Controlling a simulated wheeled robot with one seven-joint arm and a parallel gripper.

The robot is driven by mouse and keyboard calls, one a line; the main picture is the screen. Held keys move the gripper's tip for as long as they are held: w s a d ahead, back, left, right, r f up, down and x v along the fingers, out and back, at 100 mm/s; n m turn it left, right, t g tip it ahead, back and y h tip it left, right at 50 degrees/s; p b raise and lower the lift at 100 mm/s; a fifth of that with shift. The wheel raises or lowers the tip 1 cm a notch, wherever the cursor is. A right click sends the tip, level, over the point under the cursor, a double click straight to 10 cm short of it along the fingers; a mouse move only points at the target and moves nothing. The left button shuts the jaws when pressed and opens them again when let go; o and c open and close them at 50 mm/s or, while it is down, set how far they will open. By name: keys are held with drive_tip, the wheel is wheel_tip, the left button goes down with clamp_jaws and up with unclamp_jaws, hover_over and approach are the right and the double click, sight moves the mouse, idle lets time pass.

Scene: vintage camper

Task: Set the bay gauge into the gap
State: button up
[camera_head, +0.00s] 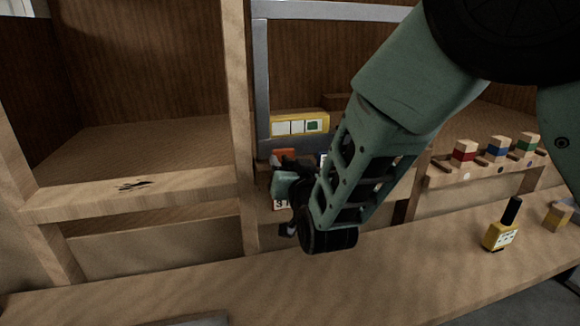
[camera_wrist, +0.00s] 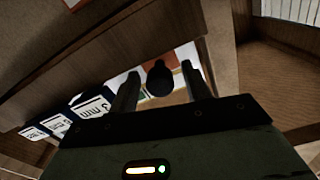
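My gripper (camera_head: 287,185) reaches into the middle bay of the wooden cabinet, and my arm hides much of that bay. In the wrist view the two fingers of my gripper (camera_wrist: 161,72) stand apart on either side of a black knob (camera_wrist: 159,79), with a narrow space showing on each side. An orange-brown and white piece lies behind the knob. White-faced blocks marked in mm (camera_wrist: 92,107) stand in a row to the left. A yellow block with a black upright handle (camera_head: 499,236) stands on the counter at right. I cannot tell which piece is the bay gauge, nor see the gap clearly.
A wooden post (camera_head: 239,130) stands left of my gripper. Red, blue and green-banded blocks (camera_head: 498,149) stand on a rack at right. The front counter (camera_head: 150,285) is mostly clear.

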drive_tip(key=b+v, duration=1)
drive_tip(key=v, duration=0.7)
drive_tip(key=shift+s, duration=0.2)
